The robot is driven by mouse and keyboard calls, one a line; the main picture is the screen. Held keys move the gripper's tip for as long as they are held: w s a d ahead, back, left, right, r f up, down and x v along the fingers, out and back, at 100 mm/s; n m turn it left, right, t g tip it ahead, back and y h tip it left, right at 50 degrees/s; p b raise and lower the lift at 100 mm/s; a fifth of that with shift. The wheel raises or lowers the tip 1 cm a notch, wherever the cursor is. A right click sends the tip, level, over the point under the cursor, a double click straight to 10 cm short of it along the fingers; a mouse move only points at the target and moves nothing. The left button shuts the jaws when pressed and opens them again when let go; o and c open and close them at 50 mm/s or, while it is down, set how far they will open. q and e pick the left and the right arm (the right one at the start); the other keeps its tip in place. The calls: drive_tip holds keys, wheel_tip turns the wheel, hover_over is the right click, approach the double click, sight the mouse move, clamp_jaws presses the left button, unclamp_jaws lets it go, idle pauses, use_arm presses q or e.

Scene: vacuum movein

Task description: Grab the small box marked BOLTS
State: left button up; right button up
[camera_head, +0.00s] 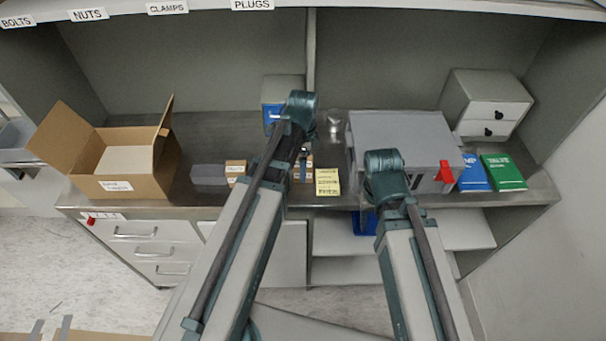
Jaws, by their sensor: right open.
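Two small brown boxes stand on the counter: one left of my left arm, a small carton (236,170) with a pale label, and another (308,163) partly hidden behind that arm. Their print is too small to read, so I cannot tell which says BOLTS. A shelf sign reading BOLTS (16,21) is at the top left. My right gripper (415,181) is open, mostly hidden behind its arm, in front of a grey case and apart from the small boxes. My left arm reaches up over the counter, and its gripper is hidden behind it.
An open cardboard carton (140,186) stands at the left. A grey block (208,175) and a yellow note (327,182) are near the small boxes. The grey case (400,130) with a red latch, blue and green books (503,172) and a drawer unit (484,104) fill the right.

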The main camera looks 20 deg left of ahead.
use_arm(q)
wheel_tip(320, 180, down, 2)
drive_tip(key=shift+f+b, duration=0.25)
drive_tip(key=shift+b, duration=0.5)
drive_tip(key=shift+r, duration=0.1)
clamp_jaws()
